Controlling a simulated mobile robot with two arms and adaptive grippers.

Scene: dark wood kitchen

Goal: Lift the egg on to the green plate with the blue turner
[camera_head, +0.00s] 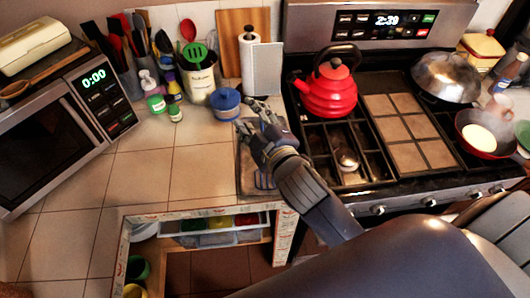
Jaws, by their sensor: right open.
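The egg (479,139) looks like a pale yellow-white round in a red frying pan (463,122) at the right of the stove. The green plate (523,133) is partly cut off at the right edge, beside the pan. I cannot make out a blue turner for certain; a bluish shape (265,181) lies on a dark tray (244,176) below my right gripper, partly hidden by it. My right gripper (245,113) is open over the counter just left of the stove, close to a blue lidded pot (226,103). It holds nothing that I can see. My left gripper is out of view.
A red kettle (330,92) and a metal wok lid (445,78) stand on the stove (375,180). A utensil can (198,77) with a green slotted turner (194,54) is behind. A microwave (60,140) fills the left. The tiled counter between is clear; an open drawer (212,230) is below.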

